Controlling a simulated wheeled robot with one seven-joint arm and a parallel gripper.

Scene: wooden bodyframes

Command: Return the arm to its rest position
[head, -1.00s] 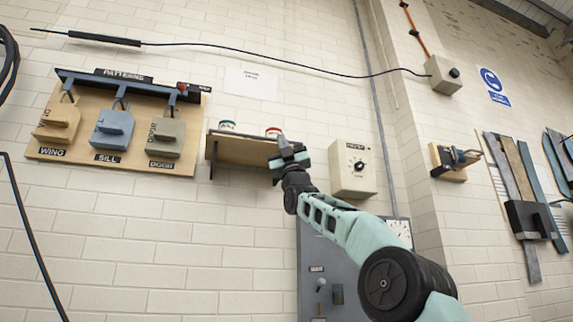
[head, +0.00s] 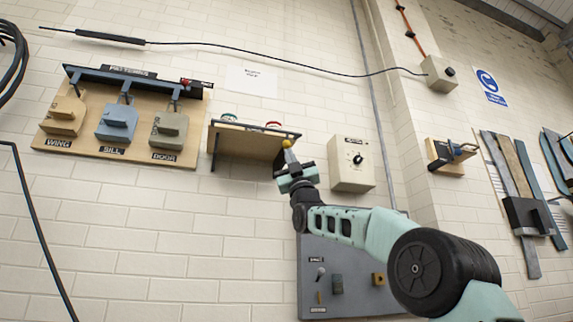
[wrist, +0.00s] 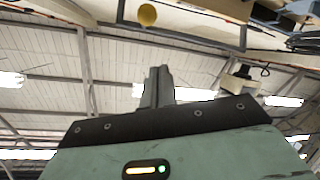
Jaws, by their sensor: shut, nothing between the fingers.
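My arm reaches up from the lower right of the head view. My gripper (head: 284,163) is at its end, just below the right end of a small wooden wall shelf (head: 245,143). In the wrist view my gripper (wrist: 158,84) shows its two dark fingers together, with nothing between them. A yellow round thing (head: 287,143) shows just above the fingertips at the shelf's right end. It also shows in the wrist view (wrist: 147,14), apart from the fingers.
Left of the shelf hangs a patterns board (head: 120,118) with wing, sill and door pieces. A dial box (head: 351,164) is close on the right of my gripper. A grey panel (head: 345,285) is below, partly behind my arm. Bare brick wall lies lower left.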

